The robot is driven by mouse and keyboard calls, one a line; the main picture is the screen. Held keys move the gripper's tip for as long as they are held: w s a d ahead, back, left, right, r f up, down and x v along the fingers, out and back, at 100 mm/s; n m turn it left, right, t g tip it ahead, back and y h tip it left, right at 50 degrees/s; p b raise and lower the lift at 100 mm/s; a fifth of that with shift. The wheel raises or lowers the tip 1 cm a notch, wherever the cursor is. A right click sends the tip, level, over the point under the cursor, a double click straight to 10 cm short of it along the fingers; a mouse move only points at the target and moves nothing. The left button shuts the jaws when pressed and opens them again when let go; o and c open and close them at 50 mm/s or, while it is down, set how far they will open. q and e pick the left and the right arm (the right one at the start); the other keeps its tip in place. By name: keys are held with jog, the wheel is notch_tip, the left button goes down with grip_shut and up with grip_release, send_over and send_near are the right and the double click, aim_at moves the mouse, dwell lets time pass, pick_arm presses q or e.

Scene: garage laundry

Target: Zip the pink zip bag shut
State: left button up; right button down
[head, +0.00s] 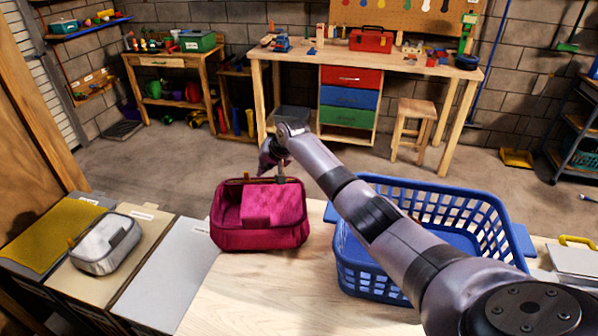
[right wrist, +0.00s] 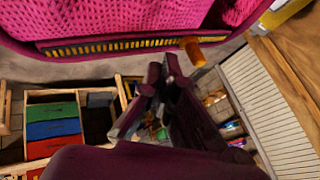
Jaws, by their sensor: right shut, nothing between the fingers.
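The pink zip bag (head: 262,236) stands on the pale wooden worktop, left of the blue basket. In the right wrist view the bag (right wrist: 150,15) fills the top, with a row of yellow zip teeth and an orange pull tab (right wrist: 192,50) along its edge. My right gripper (head: 272,165) is at the bag's far rim, partly hidden by my own arm. In the right wrist view its fingertips (right wrist: 162,72) are together and empty, just left of and below the pull tab. My left gripper is not in view.
A blue basket (head: 350,270) stands right of the bag, under my right arm. A grey zip bag (head: 105,243) and a yellow cloth (head: 45,235) lie at left. A workbench (head: 300,52) stands across the floor behind. Some bare worktop (head: 270,300) shows in front of the bag.

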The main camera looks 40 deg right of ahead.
jog(key=shift+w+a+f, duration=0.1)
jog(key=shift+w+a, duration=0.05)
jog(key=shift+a, duration=0.1)
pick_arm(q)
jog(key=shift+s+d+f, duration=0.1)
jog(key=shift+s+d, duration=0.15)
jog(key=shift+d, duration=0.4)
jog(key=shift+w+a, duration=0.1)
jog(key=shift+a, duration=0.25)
pick_arm(e)
jog(key=shift+d, duration=0.1)
